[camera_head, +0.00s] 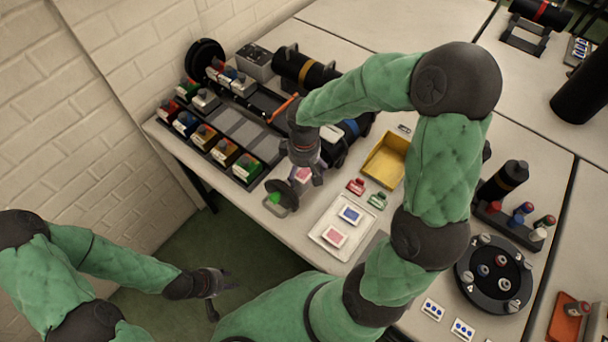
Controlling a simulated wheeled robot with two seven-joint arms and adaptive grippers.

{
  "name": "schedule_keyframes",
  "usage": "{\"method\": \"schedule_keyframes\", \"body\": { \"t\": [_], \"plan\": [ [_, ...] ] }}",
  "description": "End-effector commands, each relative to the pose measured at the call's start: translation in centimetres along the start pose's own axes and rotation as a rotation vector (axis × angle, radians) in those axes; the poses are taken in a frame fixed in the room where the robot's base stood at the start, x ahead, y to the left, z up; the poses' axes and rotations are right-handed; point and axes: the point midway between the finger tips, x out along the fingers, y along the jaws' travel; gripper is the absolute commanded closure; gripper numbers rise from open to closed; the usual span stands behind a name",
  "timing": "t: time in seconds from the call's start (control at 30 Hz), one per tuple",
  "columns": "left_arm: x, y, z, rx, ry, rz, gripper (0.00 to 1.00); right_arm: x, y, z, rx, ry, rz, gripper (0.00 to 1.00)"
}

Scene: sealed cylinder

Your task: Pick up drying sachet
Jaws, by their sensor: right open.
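A white tray (323,241) on the table's near edge holds two small white-bordered packets, a blue one (349,214) and a pink one (335,237). Another pink-and-white packet (301,174) shows directly below my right gripper (304,178); which packet is the drying sachet I cannot tell. My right gripper points down, open, its fingers beside that packet and partly covering it. Contact cannot be told. My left gripper (220,297) hangs off the table at the lower left, fingers apart and empty.
A yellow bin (385,160) and red and green clips (356,186) stand right of my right gripper. A dark rack of coloured blocks (223,151) lies left, black cylinders (305,71) behind. A dark lid-like piece with a green knob (279,198) is near the edge.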

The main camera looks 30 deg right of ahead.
Motion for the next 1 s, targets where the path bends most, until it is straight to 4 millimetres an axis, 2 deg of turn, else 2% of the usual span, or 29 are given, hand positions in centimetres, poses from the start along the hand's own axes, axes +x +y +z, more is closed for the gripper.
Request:
{"method": "schedule_keyframes", "body": {
  "t": [0.13,0.33,0.77,1.0],
  "plan": [
    [-0.1,0.0,0.0,0.0,0.0,0.0,0.6,-0.1,0.0,0.0,0.0,0.001,0.0,0.14],
    [-0.1,0.0,0.0,0.0,0.0,0.0,0.6,-0.1,0.0,0.0,0.001,0.0,0.0,0.7],
    [-0.2,0.1,0.0,0.0,0.0,0.0,0.6,-0.3,0.0,0.0,0.001,0.0,0.0,0.71],
    [-1.1,0.4,0.0,0.0,0.0,0.0,0.6,-2.2,0.0,-0.1,0.001,0.002,0.001,0.71]
  ]
}}
